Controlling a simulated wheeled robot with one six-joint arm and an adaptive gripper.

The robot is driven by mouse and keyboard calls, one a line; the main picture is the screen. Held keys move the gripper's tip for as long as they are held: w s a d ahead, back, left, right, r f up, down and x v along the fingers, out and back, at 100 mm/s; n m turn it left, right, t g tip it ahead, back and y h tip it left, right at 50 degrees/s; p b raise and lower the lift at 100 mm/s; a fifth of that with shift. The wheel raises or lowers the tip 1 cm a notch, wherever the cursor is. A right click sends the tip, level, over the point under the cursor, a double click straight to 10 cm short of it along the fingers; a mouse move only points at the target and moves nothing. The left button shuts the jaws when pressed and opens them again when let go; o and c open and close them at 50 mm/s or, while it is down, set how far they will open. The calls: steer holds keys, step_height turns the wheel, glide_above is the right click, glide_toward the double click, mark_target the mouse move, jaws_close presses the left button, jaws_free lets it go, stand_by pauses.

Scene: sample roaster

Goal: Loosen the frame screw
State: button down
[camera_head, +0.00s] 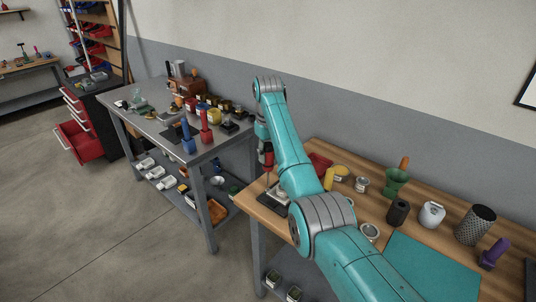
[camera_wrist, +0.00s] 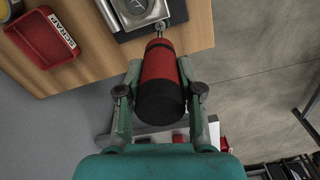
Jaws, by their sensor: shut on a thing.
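My gripper (camera_wrist: 160,88) is shut on a screwdriver with a red handle and black end (camera_wrist: 158,80). In the head view my gripper (camera_head: 265,146) holds the same red screwdriver (camera_head: 267,160) upright over the left edge of the wooden bench. Its shaft points down at a small metal-and-dark fixture (camera_head: 275,196), which also shows at the top of the wrist view (camera_wrist: 140,14). The tip is at or just above the fixture; I cannot tell whether it is seated in a screw.
A red bin labelled SCRAP (camera_wrist: 44,40) is beside the fixture on the wooden bench (camera_wrist: 198,28). A yellow item (camera_head: 335,175), green cup (camera_head: 396,182) and black cylinder (camera_head: 398,211) stand further right. A grey metal table (camera_head: 150,124) with several tools is at left.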

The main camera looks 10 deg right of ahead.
steer(key=m, duration=1)
stand_by(0.4)
steer(key=shift+f, duration=1.1)
stand_by(0.5)
